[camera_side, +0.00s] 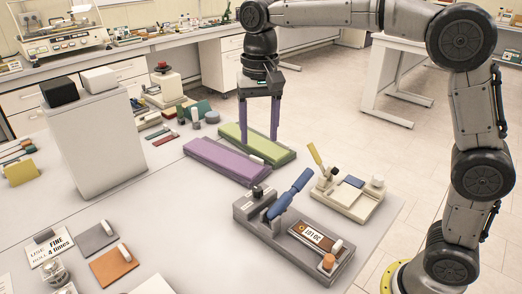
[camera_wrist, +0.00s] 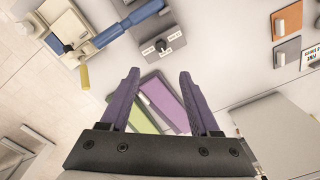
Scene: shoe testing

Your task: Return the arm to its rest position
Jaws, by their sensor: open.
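My gripper (camera_side: 259,118) has two purple fingers pointing down. It is open and empty, above the back edge of the table, over the far end of a green block (camera_side: 258,142) and a purple block (camera_side: 226,160). In the side view its fingers overlap the green block in the picture; the wrist view shows both blocks smaller and below, between and beyond the fingers (camera_wrist: 158,100). My arm arches from its base at the right, over the table, to the gripper.
A grey fixture with a blue lever (camera_side: 290,194) stands at the front right, beside a beige fixture with a yellow handle (camera_side: 315,154). A tall white box (camera_side: 98,145) stands at the left. Orange (camera_side: 113,266) and grey pads lie near the front. Open floor lies behind.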

